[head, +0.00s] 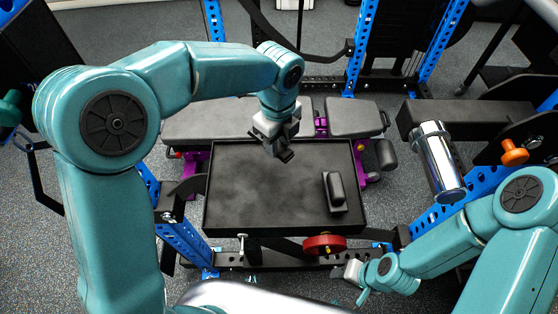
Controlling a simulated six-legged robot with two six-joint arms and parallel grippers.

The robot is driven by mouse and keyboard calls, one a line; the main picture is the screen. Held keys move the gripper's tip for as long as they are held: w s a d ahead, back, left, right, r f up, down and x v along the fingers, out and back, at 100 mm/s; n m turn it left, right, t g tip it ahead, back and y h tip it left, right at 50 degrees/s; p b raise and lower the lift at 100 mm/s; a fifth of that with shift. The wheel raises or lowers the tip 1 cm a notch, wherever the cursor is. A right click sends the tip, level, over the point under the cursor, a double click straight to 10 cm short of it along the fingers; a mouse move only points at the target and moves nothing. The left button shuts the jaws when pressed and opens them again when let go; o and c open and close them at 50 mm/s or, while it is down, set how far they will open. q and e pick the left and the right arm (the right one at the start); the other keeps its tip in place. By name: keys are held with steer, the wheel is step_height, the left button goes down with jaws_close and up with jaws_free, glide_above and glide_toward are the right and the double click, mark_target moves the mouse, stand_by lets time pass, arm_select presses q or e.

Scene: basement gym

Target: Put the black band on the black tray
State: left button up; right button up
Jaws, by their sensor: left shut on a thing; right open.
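The black tray (222,215) lies flat in the middle of the head view, with a raised rim. My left gripper (279,146) is over the far part of the tray, pointing down. It is shut on a small dark thing, which looks like the black band (286,156); the fingers hide much of it. I cannot tell whether the band touches the tray. My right gripper (358,284) is open and empty, low and in front of the tray's near right corner.
A black block-like object (335,192) stands on the tray's right part. The tray's left and middle are bare. A grey padded bench (205,120) lies behind it. Blue rack posts (180,232), a red disc (324,244) and a chrome cylinder (440,165) are close around.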

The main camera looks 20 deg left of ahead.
mark_target(278, 169)
arm_select(q)
step_height(278, 169, down, 8)
steer(key=shift+s+f, duration=0.1)
stand_by(0.4)
steer(key=shift+f, duration=0.15)
steer(key=o, duration=1.1)
steer(key=shift+c, duration=0.2)
steer(key=shift+r, duration=0.4)
step_height(278, 169, up, 12)
steer(key=shift+f, duration=0.15)
